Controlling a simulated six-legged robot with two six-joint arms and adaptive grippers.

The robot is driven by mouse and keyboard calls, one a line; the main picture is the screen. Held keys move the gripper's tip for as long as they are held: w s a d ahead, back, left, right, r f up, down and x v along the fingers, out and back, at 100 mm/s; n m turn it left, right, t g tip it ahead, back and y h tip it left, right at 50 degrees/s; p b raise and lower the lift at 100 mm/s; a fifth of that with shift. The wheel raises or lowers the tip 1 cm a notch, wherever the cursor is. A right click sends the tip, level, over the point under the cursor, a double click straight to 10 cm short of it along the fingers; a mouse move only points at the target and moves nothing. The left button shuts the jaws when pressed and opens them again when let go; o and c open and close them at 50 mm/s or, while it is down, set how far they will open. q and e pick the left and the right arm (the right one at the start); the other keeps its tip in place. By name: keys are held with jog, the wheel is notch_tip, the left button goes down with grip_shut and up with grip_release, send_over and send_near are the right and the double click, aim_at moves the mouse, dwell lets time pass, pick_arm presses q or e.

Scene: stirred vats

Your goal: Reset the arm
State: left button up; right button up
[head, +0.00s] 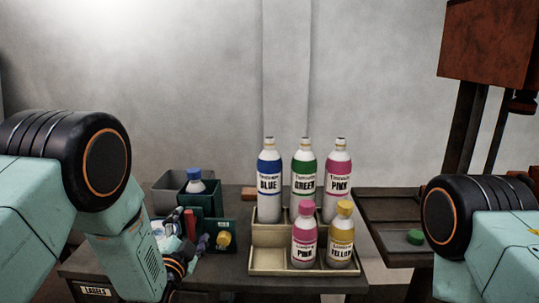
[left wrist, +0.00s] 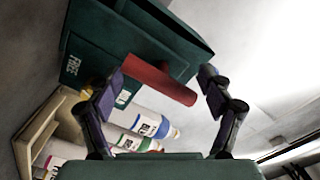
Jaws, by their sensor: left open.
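My left arm comes in from the left in the head view. Its gripper (head: 188,244) is low in front of the green bins at the left of the table. In the left wrist view the fingers (left wrist: 160,82) are spread wide. The red piece also shows in the head view (head: 190,223). My right arm enters at the right; its gripper is out of the picture.
Blue (head: 269,185), green (head: 304,180) and pink (head: 337,180) bottles stand on the back step of a beige rack (head: 290,262). A smaller pink (head: 304,236) and a yellow bottle (head: 341,236) stand in front. A dark tray (head: 385,205) lies right. A grey bin (head: 165,190) stands behind.

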pick_arm(q)
jog(key=shift+s+n, duration=0.15)
jog(key=shift+n, duration=1.05)
jog(key=n+b, duration=0.1)
jog(key=n, duration=0.4)
jog(key=shift+d, duration=0.1)
jog(key=n+b, duration=0.1)
jog(key=n, duration=0.3)
jog(key=n+b, duration=0.1)
jog(key=n, duration=0.3)
jog(key=shift+s+r, duration=0.1)
jog(key=shift+s, duration=0.35)
